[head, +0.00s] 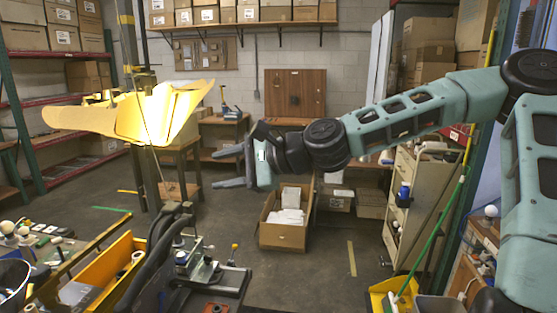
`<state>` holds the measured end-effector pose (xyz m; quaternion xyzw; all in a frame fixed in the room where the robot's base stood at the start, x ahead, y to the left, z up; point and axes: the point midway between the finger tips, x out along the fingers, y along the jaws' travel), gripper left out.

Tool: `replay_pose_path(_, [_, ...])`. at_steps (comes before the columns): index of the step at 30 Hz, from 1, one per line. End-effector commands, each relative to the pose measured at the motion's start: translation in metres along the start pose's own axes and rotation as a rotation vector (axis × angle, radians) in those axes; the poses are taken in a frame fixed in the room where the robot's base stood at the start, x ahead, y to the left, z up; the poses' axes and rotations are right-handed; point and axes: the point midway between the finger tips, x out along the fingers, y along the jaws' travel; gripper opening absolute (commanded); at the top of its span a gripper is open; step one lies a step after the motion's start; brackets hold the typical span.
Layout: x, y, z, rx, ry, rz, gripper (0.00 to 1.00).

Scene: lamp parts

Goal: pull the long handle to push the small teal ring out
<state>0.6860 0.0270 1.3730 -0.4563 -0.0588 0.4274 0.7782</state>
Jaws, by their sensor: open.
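A bench device with metal rails and a black base (205,270) stands at the lower middle, below and in front of my gripper. A long dark curved bar (152,268) rises beside it on the left; I cannot tell for sure whether this is the long handle. My gripper is apart from both. I cannot make out the small teal ring.
A large yellow lampshade-like piece (150,112) hangs at the left. A yellow bin (125,262) and a table with small parts (60,252) are at the lower left. An open cardboard box (283,235) stands on the floor. Grey floor is clear around it.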

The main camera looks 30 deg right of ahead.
Motion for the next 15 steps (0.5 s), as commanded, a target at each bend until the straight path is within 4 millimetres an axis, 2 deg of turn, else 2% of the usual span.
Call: replay_pose_path(15, [-0.086,0.000,-0.002,0.000,0.003,-0.004,0.48])
